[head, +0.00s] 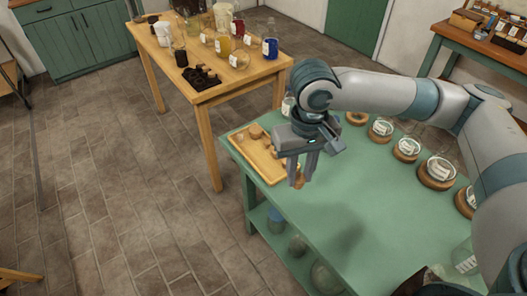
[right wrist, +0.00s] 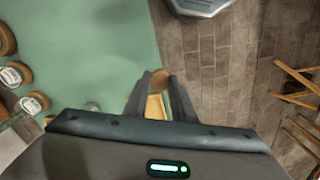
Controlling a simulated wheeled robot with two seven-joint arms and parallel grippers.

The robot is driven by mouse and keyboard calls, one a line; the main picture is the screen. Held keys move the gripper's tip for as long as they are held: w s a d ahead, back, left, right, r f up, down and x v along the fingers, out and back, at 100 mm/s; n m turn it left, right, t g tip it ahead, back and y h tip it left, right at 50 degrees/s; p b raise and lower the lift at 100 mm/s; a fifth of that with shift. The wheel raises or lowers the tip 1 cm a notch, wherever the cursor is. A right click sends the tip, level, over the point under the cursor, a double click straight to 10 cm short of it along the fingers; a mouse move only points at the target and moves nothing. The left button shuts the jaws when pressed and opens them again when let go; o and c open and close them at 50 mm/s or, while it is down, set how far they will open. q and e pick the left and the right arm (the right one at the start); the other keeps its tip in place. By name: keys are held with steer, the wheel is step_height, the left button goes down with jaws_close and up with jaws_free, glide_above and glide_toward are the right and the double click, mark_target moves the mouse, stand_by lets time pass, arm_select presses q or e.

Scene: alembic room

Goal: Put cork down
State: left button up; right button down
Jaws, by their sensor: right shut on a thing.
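My right gripper (head: 300,178) is in the head view over the left part of the green table (head: 350,215). It is shut on a brown cork (right wrist: 160,78), which shows between the fingertips in the right wrist view. In the head view the fingers partly hide the held cork. A wooden tray (head: 262,170) lies at the table's far left corner, partly behind the gripper, with other corks (head: 256,131) on it. The tray also shows between the fingers in the right wrist view (right wrist: 155,107). My left gripper is not in view.
Several jars on round cork rings (head: 437,172) line the table's right side. A wooden table (head: 215,92) with bottles, jars and a dark rack stands behind. Glassware sits on the lower shelf (head: 265,232). The green tabletop's middle is clear.

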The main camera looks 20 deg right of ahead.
arm_select(q)
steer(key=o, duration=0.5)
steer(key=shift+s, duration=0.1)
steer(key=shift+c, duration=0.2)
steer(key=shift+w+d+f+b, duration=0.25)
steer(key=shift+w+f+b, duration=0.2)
steer(key=shift+b, duration=0.05)
arm_select(e)
steer(key=w+d+f+m, duration=0.2)
steer(key=w+f, duration=0.1)
steer(key=w, duration=0.2)
steer(key=w+d+f+m, duration=0.2)
steer(key=w+d+f, duration=0.1)
steer(key=w, duration=0.3)
steer(key=shift+w+d+f, duration=0.15)
steer(key=shift+d+f, duration=0.2)
steer(key=shift+f, duration=0.2)
